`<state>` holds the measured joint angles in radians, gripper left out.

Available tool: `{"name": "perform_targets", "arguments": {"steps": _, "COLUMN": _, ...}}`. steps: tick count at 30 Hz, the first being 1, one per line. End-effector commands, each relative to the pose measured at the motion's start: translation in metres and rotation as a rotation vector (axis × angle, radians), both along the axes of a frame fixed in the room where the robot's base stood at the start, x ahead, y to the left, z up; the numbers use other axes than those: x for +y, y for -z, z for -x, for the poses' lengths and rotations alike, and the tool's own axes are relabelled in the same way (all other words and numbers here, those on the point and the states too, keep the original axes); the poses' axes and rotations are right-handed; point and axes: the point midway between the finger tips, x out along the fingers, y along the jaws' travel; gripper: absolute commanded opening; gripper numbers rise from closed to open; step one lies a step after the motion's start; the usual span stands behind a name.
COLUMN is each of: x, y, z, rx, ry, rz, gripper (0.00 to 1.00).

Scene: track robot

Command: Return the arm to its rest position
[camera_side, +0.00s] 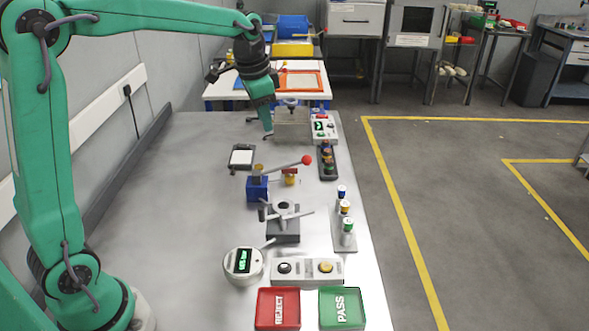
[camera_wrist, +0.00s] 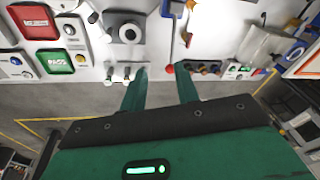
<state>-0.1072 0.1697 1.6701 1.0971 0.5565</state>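My green arm reaches from the left over the far part of the bench in the side view. My gripper (camera_side: 267,131) points down above the bench, at the far end near a wire-like stand and a white control box. In the wrist view my gripper (camera_wrist: 161,70) shows two green fingers spread apart. Nothing is seen between them but the bench edge and floor beyond. The exact height of the fingertips over the bench cannot be told.
The grey bench (camera_side: 170,210) holds a red REJECT tray (camera_side: 264,309), a green PASS tray (camera_side: 356,309), a round gauge (camera_side: 243,282), a blue block with a red-knobbed lever (camera_side: 257,190), a vial rack (camera_side: 345,240) and a control box (camera_side: 332,128). The bench's left side is clear.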

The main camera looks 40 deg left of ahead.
Motion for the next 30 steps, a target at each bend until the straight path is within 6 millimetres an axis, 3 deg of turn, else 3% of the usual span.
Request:
{"name": "perform_targets", "arguments": {"steps": 6, "x": -0.013, "y": -0.019, "z": 0.044, "rx": -0.056, "ry": -0.075, "rz": 0.018, "gripper": 0.31}}
{"name": "perform_targets", "arguments": {"steps": 14, "x": -0.026, "y": -0.028, "z": 0.097, "rx": -0.119, "ry": -0.165, "rz": 0.046, "gripper": 0.31}}
{"name": "perform_targets", "arguments": {"steps": 23, "x": -0.038, "y": -0.023, "z": 0.157, "rx": -0.19, "ry": -0.268, "rz": 0.09, "gripper": 0.31}}
{"name": "perform_targets", "arguments": {"steps": 30, "x": -0.045, "y": -0.009, "z": 0.201, "rx": -0.244, "ry": -0.346, "rz": 0.132, "gripper": 0.31}}
